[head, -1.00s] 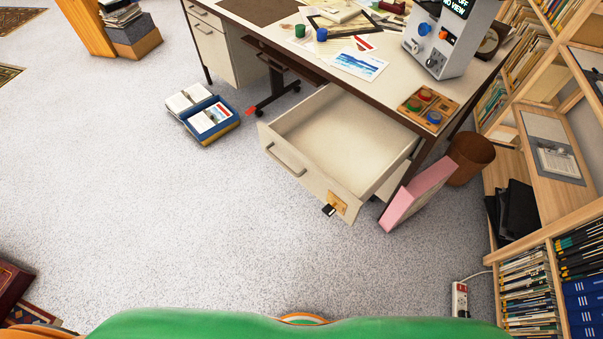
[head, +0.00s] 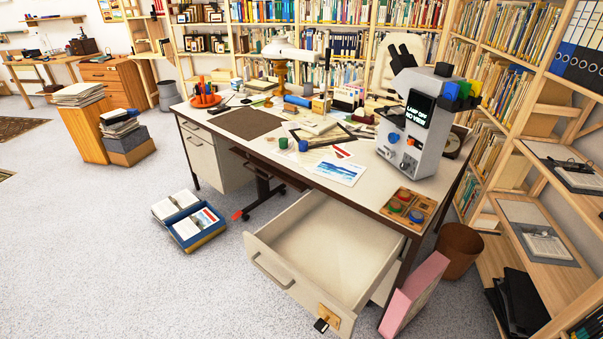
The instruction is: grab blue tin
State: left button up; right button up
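A small blue tin (head: 416,217) sits in a wooden tray (head: 431,204) at the front right corner of the desk. A red tin (head: 404,194) and a green tin (head: 395,207) are in the same tray. Another small blue cylinder (head: 303,145) stands farther back on the desktop, beside a green cylinder (head: 283,142). I cannot tell whether it is also a tin. Neither of my grippers is in view.
The desk (head: 225,127) has an open, empty-looking drawer (head: 325,245) jutting toward me. A grey microscope-like device (head: 420,135) stands behind the tray. A pink box (head: 413,295), brown bin (head: 459,250) and shelves (head: 535,245) crowd the right.

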aim_at(303, 144)
jog(key=i+j+z, duration=0.65)
jog(key=j, duration=0.2)
